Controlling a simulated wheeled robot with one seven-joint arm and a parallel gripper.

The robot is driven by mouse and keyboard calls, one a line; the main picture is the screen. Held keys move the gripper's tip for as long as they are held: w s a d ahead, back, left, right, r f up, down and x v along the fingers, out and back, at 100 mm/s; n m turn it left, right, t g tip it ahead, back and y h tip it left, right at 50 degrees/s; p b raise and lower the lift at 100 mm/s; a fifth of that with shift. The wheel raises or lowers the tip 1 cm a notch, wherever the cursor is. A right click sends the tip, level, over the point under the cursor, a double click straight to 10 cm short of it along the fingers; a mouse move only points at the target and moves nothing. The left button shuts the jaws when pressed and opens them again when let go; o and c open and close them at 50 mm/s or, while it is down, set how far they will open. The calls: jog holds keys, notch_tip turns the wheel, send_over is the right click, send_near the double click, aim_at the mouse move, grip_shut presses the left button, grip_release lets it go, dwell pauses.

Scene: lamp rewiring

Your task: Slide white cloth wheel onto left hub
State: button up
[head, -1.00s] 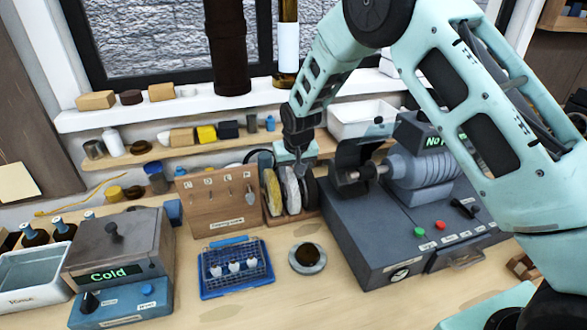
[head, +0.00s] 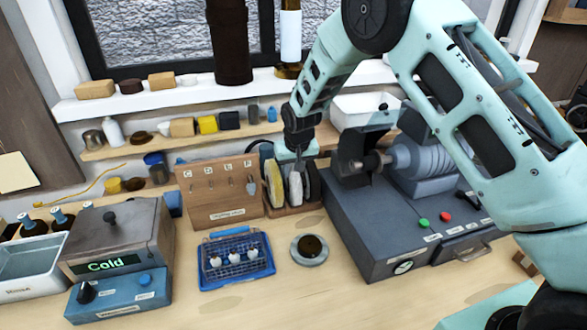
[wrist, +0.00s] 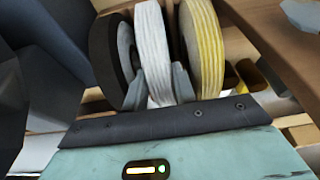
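The white cloth wheel (head: 295,184) stands upright in a small wooden rack, between a yellow wheel (head: 275,183) and a dark wheel (head: 313,182). My gripper (head: 297,167) reaches down over it from above. In the wrist view the white wheel (wrist: 153,45) lies between the two grey fingertips (wrist: 158,88), one on each side. Whether they press on it or stand just clear is not plain. The left hub (head: 372,162) of the grey polishing machine (head: 415,165) sticks out to the right of the rack, beside a dark guard, and looks bare.
A wooden tool board (head: 221,194) stands just left of the rack. A blue basket (head: 236,262) and a round dish (head: 309,250) lie in front. The machine's dark base (head: 375,235) rises close on the right. A shelf of small items (head: 180,137) runs behind.

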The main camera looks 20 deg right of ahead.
jog(key=shift+r+p, duration=1.35)
jog(key=shift+r, duration=1.2)
